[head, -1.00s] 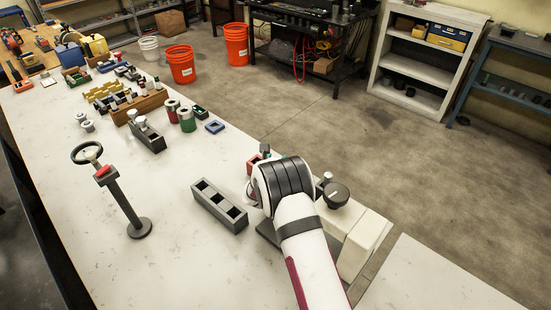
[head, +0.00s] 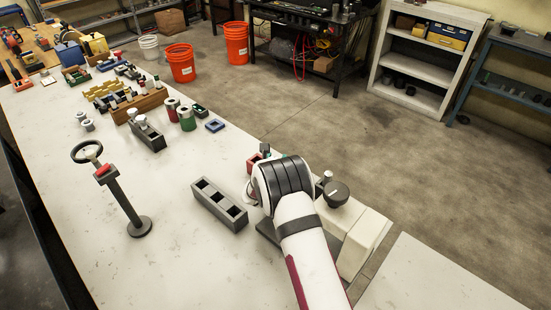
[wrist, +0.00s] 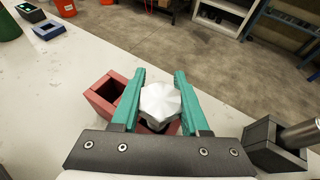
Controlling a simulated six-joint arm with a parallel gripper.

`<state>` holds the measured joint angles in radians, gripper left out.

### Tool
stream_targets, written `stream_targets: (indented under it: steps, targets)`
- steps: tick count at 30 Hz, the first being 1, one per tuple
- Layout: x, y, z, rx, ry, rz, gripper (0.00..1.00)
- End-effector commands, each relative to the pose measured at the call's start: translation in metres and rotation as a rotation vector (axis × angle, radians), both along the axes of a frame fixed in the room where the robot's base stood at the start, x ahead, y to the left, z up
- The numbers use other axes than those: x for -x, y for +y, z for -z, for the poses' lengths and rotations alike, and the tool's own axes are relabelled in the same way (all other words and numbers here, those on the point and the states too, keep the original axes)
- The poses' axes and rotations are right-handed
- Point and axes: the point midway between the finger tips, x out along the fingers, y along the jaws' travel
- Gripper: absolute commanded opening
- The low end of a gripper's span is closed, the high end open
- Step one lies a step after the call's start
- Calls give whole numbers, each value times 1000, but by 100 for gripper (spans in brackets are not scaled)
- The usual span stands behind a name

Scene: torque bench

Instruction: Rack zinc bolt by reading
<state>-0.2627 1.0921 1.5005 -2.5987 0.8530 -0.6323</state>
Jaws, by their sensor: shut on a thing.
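My gripper (wrist: 160,76) has teal fingers shut on a silver zinc bolt (wrist: 160,101), held with its hex head up. The bolt's shank is hidden below the head. Under it is a red rack (wrist: 96,98) with an empty square pocket showing at left; part of the rack lies behind the bolt and fingers. I cannot tell whether the shank is inside a pocket. In the head view the red rack (head: 253,161) shows just beyond my wrist, and my arm hides the bolt. A grey three-pocket rack (head: 219,206) stands left of my arm, its pockets looking empty.
A grey block (wrist: 273,146) with a metal cylinder is close at right in the wrist view. A grey holder with bolts (head: 148,137), spools (head: 187,120) and a blue tray (head: 214,125) stand farther back.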

Motion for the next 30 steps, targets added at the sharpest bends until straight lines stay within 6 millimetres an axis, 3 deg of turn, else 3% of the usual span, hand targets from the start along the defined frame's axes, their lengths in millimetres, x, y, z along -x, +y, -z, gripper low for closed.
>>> stream_targets:
  steps: [9, 10, 15, 25, 30]
  targets:
    - [0, 0, 0, 0, -1, 0, 0]
    - [0, 0, 0, 0, -1, 0, 48]
    - [0, 0, 0, 0, 0, 0, 79]
    - [2, 1, -1, 0, 1, 0, 80]
    - [28, 9, -13, 1, 2, -3, 80]
